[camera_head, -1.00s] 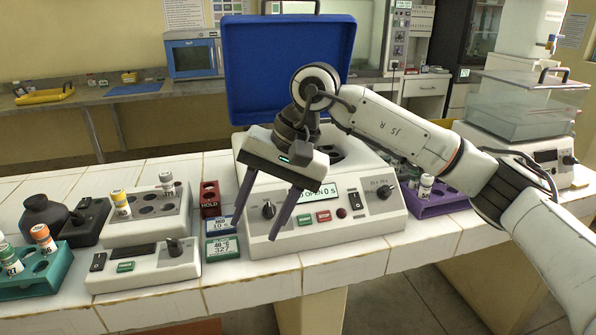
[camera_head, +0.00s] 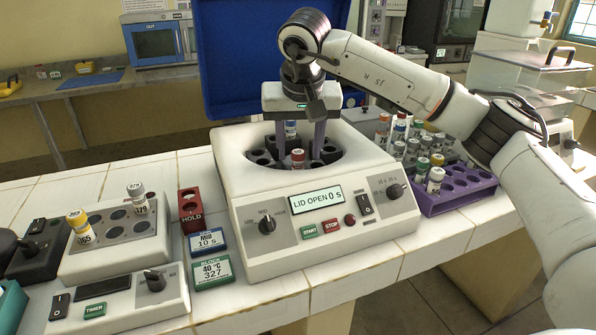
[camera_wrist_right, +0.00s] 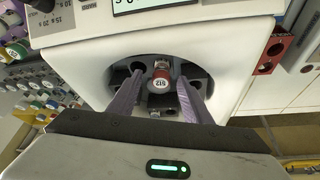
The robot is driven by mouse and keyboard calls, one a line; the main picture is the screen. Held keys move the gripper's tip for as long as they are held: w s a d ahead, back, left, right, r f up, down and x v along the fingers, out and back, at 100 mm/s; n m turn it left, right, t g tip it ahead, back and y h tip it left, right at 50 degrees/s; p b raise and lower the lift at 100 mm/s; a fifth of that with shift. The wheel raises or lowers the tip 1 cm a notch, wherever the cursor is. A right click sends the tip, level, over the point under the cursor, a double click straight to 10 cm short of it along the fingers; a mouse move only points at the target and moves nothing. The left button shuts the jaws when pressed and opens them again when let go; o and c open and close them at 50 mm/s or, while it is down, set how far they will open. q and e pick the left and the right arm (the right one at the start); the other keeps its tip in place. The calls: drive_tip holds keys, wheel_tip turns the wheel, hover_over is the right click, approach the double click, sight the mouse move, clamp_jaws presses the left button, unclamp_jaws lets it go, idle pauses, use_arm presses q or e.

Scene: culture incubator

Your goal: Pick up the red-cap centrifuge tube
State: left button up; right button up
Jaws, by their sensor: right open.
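The red-cap centrifuge tube (camera_head: 297,158) stands in the front of the rotor bowl of the open centrifuge (camera_head: 255,205). In the right wrist view its cap (camera_wrist_right: 160,74) and a label reading 512 show between the fingers. My right gripper (camera_head: 300,146) points down into the bowl, open, with one finger to each side of the rotor's middle. It looks a little behind the red-cap tube in the head view; I cannot tell whether it touches it. My left gripper is not in view.
The raised blue lid (camera_head: 225,75) stands behind the bowl. A purple rack (camera_head: 455,200) with several tubes is at right. A red holder (camera_head: 190,210), small displays and a block (camera_head: 110,240) with two tubes are at left.

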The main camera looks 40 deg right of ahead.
drive_tip(key=shift+x, duration=1.3)
drive_tip(key=c, duration=1.1)
